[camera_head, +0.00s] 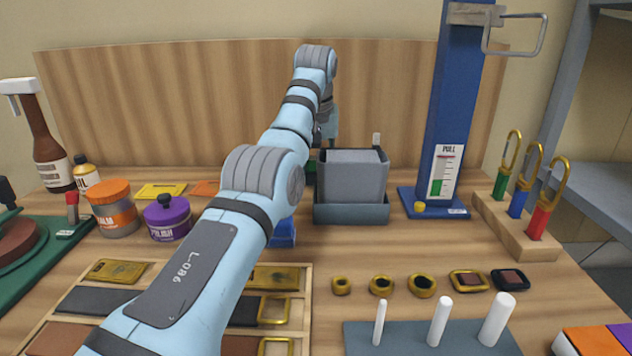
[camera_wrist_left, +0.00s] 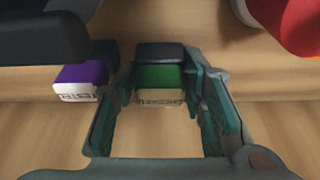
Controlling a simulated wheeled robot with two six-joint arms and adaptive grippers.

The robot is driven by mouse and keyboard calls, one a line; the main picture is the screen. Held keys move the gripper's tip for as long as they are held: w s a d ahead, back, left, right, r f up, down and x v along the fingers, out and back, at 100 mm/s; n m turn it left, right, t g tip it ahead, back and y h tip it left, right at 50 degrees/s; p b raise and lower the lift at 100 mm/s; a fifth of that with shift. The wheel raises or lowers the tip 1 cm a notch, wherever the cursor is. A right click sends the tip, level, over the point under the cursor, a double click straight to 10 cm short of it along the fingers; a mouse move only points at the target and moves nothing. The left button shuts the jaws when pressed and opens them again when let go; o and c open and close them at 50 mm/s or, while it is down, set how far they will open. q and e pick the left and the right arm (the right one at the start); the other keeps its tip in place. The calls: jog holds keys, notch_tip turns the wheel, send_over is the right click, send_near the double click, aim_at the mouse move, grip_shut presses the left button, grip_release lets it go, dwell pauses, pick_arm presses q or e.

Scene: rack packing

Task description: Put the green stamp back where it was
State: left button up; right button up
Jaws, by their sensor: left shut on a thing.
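The green stamp (camera_wrist_left: 160,80) has a dark top and a pale printed face, and sits between my left gripper's fingers (camera_wrist_left: 163,98) in the left wrist view. The gripper is shut on it. In the head view my left arm reaches to the back of the bench, left of a grey box, and its gripper is mostly hidden behind the arm. A bit of green (camera_head: 311,165) shows there beside the box. A purple stamp (camera_wrist_left: 82,78) stands just left of the green one in the wrist view. My right gripper is not in view.
The grey box (camera_head: 352,212) stands close right of the gripper, with a blue post (camera_head: 455,120) beyond. A blue block (camera_head: 284,234) sits by my forearm. Yellow (camera_head: 160,190) and orange pads (camera_head: 206,188) lie left. A wooden panel (camera_head: 180,100) closes the back.

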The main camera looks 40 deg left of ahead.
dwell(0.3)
pick_arm(q)
jog(key=shift+f, duration=0.25)
jog(key=o, duration=0.9)
jog(key=shift+r, duration=0.1)
